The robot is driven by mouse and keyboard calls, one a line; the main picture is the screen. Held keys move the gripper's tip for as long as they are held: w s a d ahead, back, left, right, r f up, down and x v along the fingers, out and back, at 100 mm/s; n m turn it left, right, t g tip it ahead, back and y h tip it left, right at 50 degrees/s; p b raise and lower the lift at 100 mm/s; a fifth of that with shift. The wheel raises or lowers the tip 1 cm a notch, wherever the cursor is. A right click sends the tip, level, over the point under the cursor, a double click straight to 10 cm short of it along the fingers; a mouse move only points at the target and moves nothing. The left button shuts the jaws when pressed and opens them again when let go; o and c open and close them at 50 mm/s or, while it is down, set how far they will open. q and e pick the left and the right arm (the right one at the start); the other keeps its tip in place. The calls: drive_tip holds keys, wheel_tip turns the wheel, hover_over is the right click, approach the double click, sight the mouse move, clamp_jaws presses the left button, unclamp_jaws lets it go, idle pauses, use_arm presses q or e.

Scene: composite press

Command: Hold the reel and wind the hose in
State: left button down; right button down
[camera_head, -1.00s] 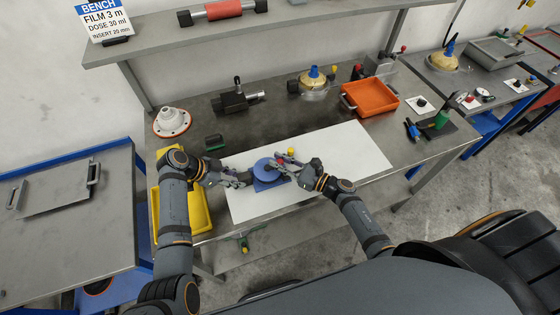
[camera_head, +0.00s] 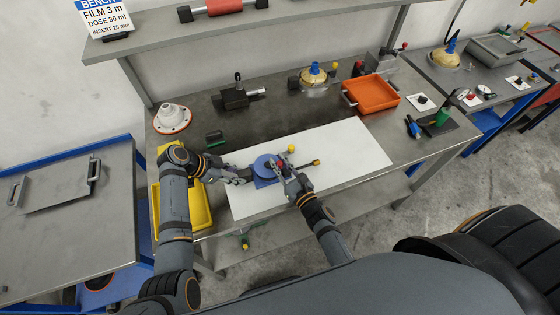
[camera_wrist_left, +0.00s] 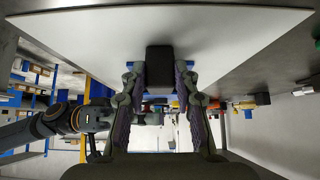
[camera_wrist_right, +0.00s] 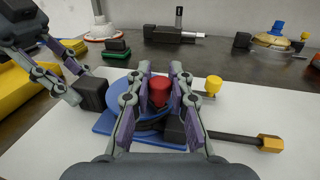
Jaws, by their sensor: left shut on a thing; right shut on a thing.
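The blue reel (camera_head: 263,166) sits on a blue square base on the white board, with a black block (camera_wrist_right: 91,93) at its left side. My left gripper (camera_head: 247,178) is shut on this block, which also shows between its fingers in the left wrist view (camera_wrist_left: 160,68). My right gripper (camera_head: 279,168) is shut on the red crank knob (camera_wrist_right: 160,91) on top of the reel. The dark hose (camera_wrist_right: 228,137) runs out to the right over the board and ends in a yellow-orange fitting (camera_head: 316,162). My right fingers partly hide the reel.
A yellow knob (camera_head: 291,148) stands behind the reel. The white board (camera_head: 350,150) is clear to the right. A yellow tray (camera_head: 199,212) lies left, an orange tray (camera_head: 371,97) back right, and a white flanged part (camera_head: 172,119) back left.

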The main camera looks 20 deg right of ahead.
drive_tip(key=shift+s+a+m+h, duration=0.1)
drive_tip(key=shift+m+h, duration=0.3)
drive_tip(key=shift+h, duration=0.2)
drive_tip(key=c, duration=1.2)
unclamp_jaws()
drive_tip(key=shift+s, duration=0.1)
drive_tip(key=s, duration=0.4)
drive_tip(key=s+d, duration=0.1)
drive_tip(key=s, duration=0.2)
drive_tip(key=s+d, duration=0.1)
drive_tip(key=s, duration=0.3)
drive_tip(key=shift+s+d, duration=0.15)
drive_tip(key=shift+s, duration=0.15)
